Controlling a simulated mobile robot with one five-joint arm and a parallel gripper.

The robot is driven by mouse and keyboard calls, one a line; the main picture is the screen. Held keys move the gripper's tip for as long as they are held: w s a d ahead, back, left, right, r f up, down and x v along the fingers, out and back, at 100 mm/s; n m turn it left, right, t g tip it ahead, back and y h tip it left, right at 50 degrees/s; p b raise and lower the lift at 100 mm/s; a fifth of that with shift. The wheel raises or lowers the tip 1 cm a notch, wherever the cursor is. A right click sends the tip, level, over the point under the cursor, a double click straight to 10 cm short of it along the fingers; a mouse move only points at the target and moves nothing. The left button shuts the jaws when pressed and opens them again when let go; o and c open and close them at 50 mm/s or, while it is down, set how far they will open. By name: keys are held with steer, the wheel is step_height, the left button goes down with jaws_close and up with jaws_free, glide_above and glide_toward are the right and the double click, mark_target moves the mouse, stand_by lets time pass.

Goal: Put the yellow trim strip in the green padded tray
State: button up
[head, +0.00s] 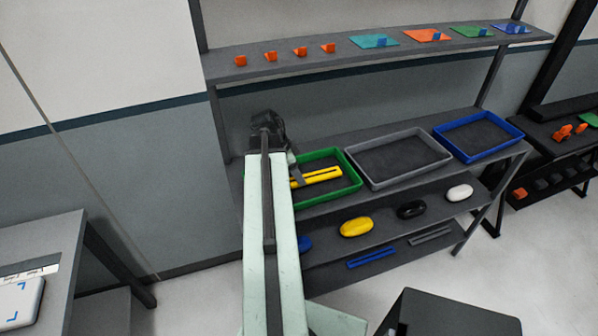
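The yellow trim strip (318,177) is a flat yellow bar with a dark slot along it. It shows inside the outline of the green padded tray (350,187), which has a green rim and a dark floor. I cannot tell whether the strip rests on the tray floor or is held above it. My gripper (296,172) is at the strip's left end, over the tray's left part. The arm hides the tray's left side and most of the gripper, so its grip on the strip is unclear.
A grey tray (449,158) and a blue tray (521,132) stand to the right on the same shelf. Below are yellow (356,227), black (411,210) and white (459,193) rounded pieces, and blue (371,256) and grey strips. The upper shelf (290,70) holds orange pieces and coloured sheets.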

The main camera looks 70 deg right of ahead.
steer(key=p+v, duration=0.7)
steer(key=v, duration=0.2)
steer(key=w+a+f+n+t, duration=0.1)
steer(key=w+a+n+t, duration=0.1)
steer(key=w+a+n, duration=1.45)
steer(key=w+a+n+t+y, duration=0.1)
steer(key=w+a+n, duration=0.1)
steer(key=w+a, duration=0.65)
steer(key=w+a+n, duration=0.2)
steer(key=w+a, duration=0.3)
steer(key=a, duration=0.6)
steer(key=w+a+n+y, duration=0.2)
steer(key=a+n, duration=0.6)
steer(key=a, duration=1.1)
step_height(320, 180, down, 12)
steer(key=b, duration=1.1)
steer(key=shift+s+d+r, duration=0.15)
steer(key=shift+d+r, duration=0.05)
steer(key=shift+d, duration=0.1)
